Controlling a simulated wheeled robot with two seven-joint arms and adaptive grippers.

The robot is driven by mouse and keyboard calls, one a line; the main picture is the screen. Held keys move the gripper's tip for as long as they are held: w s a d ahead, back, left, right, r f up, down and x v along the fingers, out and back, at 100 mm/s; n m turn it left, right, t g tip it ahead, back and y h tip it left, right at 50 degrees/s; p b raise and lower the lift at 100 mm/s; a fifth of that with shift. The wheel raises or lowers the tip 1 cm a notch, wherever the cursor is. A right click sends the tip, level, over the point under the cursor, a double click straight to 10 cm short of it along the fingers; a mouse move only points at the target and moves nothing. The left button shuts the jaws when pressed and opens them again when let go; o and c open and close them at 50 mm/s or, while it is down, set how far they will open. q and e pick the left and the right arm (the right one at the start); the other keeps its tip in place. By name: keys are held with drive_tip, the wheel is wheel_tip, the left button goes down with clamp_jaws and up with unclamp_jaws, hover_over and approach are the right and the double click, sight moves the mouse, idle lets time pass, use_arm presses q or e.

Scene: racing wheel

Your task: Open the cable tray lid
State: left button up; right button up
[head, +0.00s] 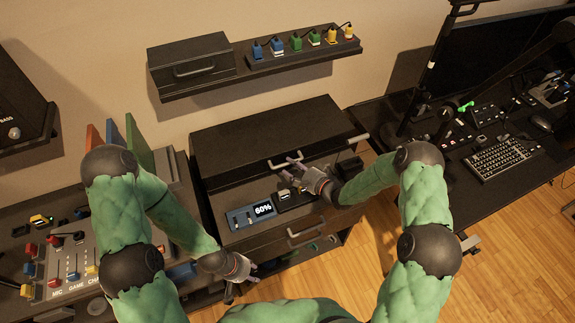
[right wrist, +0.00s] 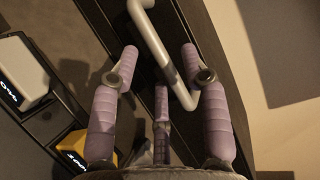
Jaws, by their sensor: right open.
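A black box with a flat lid (head: 255,135) stands in the middle of the head view, and the lid looks closed. A pale bar handle (head: 284,163) sits on its front edge. My right gripper (head: 296,159) is at this handle. In the right wrist view the handle (right wrist: 160,42) runs between the spread purple fingers of my right gripper (right wrist: 160,62). The fingers are open and not closed on the bar. My left gripper (head: 243,280) hangs low in front of the furniture, apart from the lid, and looks open and empty.
A wall shelf (head: 270,78) holds a black box with a handle (head: 190,68) and several coloured plugs. A mixer (head: 70,265) stands left, a desk with a keyboard (head: 502,157) right.

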drive_tip(key=shift+x, duration=1.35)
clamp_jaws()
drive_tip(key=shift+r, duration=0.15)
